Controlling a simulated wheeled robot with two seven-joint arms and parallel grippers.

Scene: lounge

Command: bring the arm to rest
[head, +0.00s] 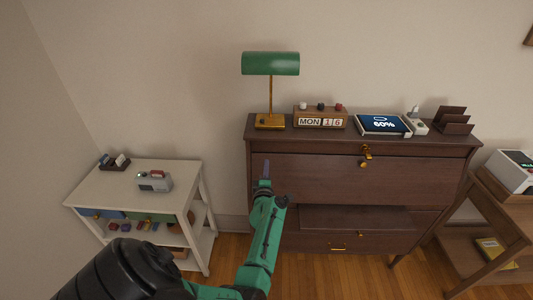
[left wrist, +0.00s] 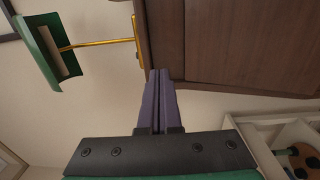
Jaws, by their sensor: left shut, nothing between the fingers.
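My left arm comes in from the bottom left in the head view, green and black. Its gripper (head: 265,170) points up in front of the left part of the dark wooden desk (head: 340,180). In the left wrist view the two purple fingers (left wrist: 158,85) lie side by side, shut with nothing between them. The desk's dark edge (left wrist: 240,40) shows just beyond the fingertips; I cannot tell whether they touch it. My right gripper is not in view.
A green lamp (head: 271,64), a calendar block (head: 320,118) and a tablet (head: 383,125) stand on the desk top. A white shelf unit (head: 140,185) is at the left. A wooden side table (head: 490,240) stands at the right. Wood floor shows between.

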